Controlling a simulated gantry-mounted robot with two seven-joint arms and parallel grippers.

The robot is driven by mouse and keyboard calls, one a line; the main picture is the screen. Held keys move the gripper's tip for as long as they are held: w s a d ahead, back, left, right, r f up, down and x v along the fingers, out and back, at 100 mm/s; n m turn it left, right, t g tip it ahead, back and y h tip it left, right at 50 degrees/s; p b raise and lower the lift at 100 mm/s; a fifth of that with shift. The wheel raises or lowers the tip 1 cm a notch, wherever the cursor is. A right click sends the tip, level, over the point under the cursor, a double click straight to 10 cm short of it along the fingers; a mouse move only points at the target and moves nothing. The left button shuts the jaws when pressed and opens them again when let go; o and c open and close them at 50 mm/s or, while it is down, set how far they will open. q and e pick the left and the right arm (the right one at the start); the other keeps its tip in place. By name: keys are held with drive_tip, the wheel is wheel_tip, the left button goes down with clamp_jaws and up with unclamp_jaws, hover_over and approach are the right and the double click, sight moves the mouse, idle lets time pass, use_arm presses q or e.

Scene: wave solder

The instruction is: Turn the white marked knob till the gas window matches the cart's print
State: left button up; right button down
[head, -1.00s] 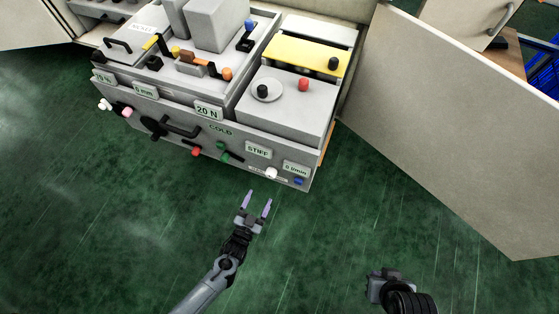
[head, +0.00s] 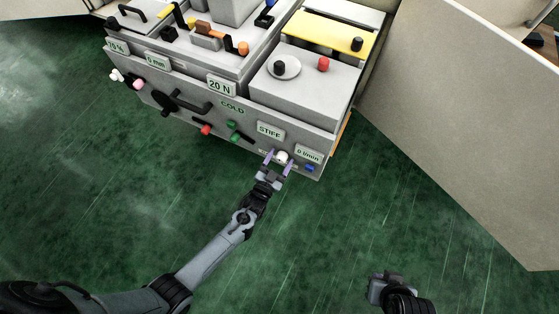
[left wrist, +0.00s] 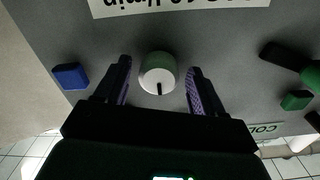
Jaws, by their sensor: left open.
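The white knob (head: 282,157) is on the front panel of the grey machine, left of the "0 l/min" window (head: 309,155). In the left wrist view the white knob (left wrist: 157,70) has a dark mark on its edge, pointing toward the gripper. My left gripper (head: 280,161) is open, its purple fingers on either side of the knob. In the left wrist view, gaps show between the left gripper's fingers (left wrist: 160,84) and the knob. My right gripper (head: 388,287) is low at the right, away from the machine; its fingers are unclear.
A blue knob (head: 310,169) is close to the right of the white knob. The "STIFF" window (head: 269,130), a green knob (head: 233,125) and a red knob (head: 206,130) are to the left. An open pale panel (head: 450,130) stands at the right. The green floor (head: 330,240) is clear.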

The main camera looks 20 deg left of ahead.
use_arm(q)
drive_tip(key=shift+s+d, duration=0.1)
drive_tip(key=shift+c, duration=0.2)
drive_tip(key=shift+c, duration=1.1)
drive_tip(key=c, duration=0.8)
drive_tip(key=m+p, duration=0.1)
drive_tip(key=m, duration=0.2)
drive_tip(key=shift+m+p, duration=0.3)
drive_tip(key=shift+p, duration=0.1)
drive_tip(key=m+p, duration=0.1)
drive_tip(key=m, duration=0.2)
drive_tip(key=shift+m, duration=1.5)
drive_tip(key=shift+f, duration=0.1)
